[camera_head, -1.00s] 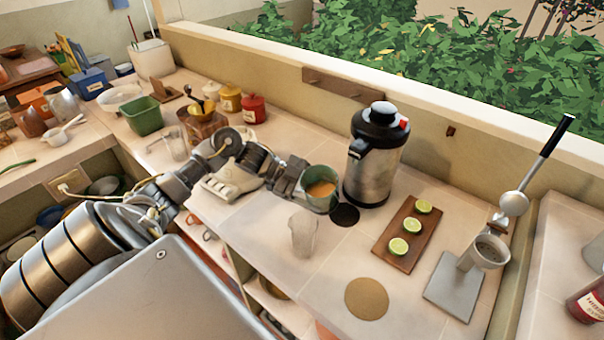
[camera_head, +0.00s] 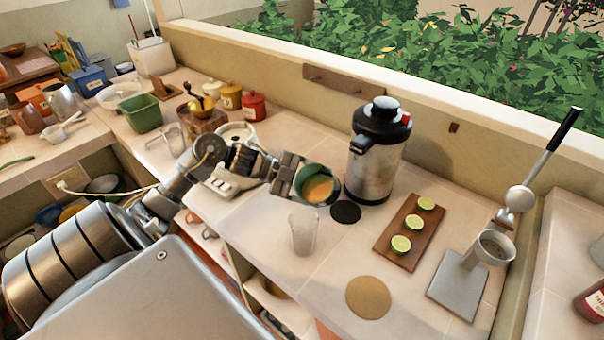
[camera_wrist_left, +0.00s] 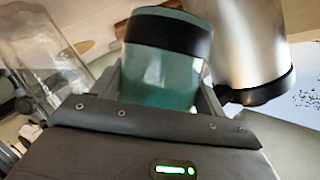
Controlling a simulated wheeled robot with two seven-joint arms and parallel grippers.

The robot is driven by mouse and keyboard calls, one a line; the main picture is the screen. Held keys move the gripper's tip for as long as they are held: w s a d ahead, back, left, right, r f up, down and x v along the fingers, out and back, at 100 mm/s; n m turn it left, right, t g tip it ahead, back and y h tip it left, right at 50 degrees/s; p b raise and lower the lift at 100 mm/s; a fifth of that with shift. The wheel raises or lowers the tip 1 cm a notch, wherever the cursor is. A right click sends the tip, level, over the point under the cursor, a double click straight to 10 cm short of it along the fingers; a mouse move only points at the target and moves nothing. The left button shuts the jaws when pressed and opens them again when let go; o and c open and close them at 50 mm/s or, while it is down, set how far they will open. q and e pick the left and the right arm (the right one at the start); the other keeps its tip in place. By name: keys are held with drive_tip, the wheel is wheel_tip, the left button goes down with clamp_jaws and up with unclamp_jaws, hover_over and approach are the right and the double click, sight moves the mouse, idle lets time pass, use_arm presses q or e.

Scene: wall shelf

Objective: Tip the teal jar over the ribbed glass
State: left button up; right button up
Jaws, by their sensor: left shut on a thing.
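The teal jar (camera_head: 303,178) has an orange-brown filling (camera_head: 318,189) that shows through its open mouth. My left gripper (camera_head: 293,180) is shut on the jar and holds it tilted, mouth toward the front right. The left wrist view shows the jar (camera_wrist_left: 165,75) between the fingers, with a dark band around it. The ribbed glass (camera_head: 303,232) is clear and stands upright on the counter, just below the jar in the picture. A clear glass vessel also shows at the upper left of the wrist view (camera_wrist_left: 45,60). I see no stream between jar and glass. My right gripper is not in view.
A steel and black vacuum flask (camera_head: 376,160) stands close right of the jar, by a black round coaster (camera_head: 345,212). A wooden board (camera_head: 394,249) with lime halves, a cork mat (camera_head: 368,297) and a lever press (camera_head: 458,285) are further right.

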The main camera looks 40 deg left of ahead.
sight(305, 172)
use_arm(q)
drive_tip(key=shift+d+r+m+b, duration=0.1)
drive_tip(key=shift+r+m+b, duration=0.25)
drive_tip(key=shift+b, duration=0.1)
drive_tip(key=shift+r+m+t+b, duration=0.8)
drive_tip(key=shift+r+m+b, duration=0.35)
drive_tip(key=shift+b, duration=0.5)
idle(0.6)
drive_tip(key=shift+s+r+m+t+b, duration=0.15)
drive_tip(key=shift+r+m+t+b, duration=0.45)
drive_tip(key=shift+m+b, duration=0.4)
idle(0.9)
drive_tip(key=shift+s+d+r+m+h+b, duration=0.2)
drive_tip(key=shift+s+r+m+h+b, duration=0.3)
drive_tip(key=shift+s+r+m+b, duration=0.2)
idle(1.4)
drive_tip(key=shift+s+r+m+t+b, duration=0.15)
drive_tip(key=shift+r+m+t+b, duration=0.25)
drive_tip(key=shift+b, duration=0.55)
idle(0.3)
